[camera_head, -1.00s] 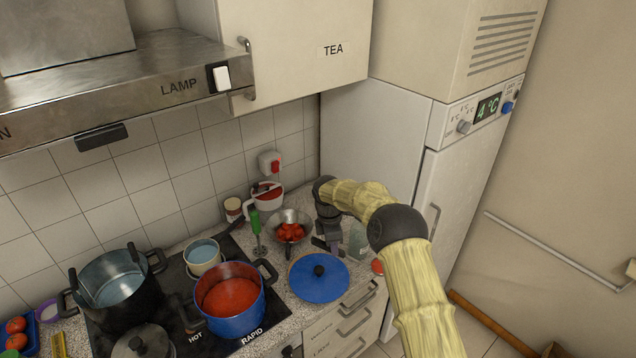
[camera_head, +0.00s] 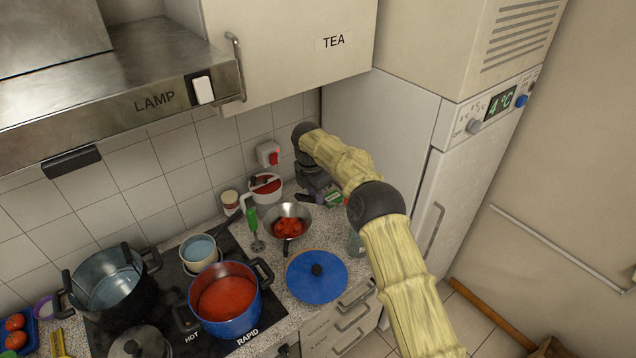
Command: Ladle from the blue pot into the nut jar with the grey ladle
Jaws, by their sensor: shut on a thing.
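The blue pot (camera_head: 250,318) stands on the hob at lower centre, uncovered, with red liquid inside. My gripper (camera_head: 312,196) is over the back of the counter, right of the steel pan and well away from the blue pot. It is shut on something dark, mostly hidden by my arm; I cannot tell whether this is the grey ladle. A clear glass jar (camera_head: 355,244) shows partly behind my arm. A small jar (camera_head: 230,199) stands by the back wall. I cannot tell which one is the nut jar.
A steel pan (camera_head: 305,213) with red pieces, a green-handled tool (camera_head: 252,219) and a blue lid (camera_head: 317,290) lie on the counter. A red-filled saucepan (camera_head: 266,187) stands behind. A dark pot (camera_head: 140,300) and a small light pot (camera_head: 199,250) are on the hob.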

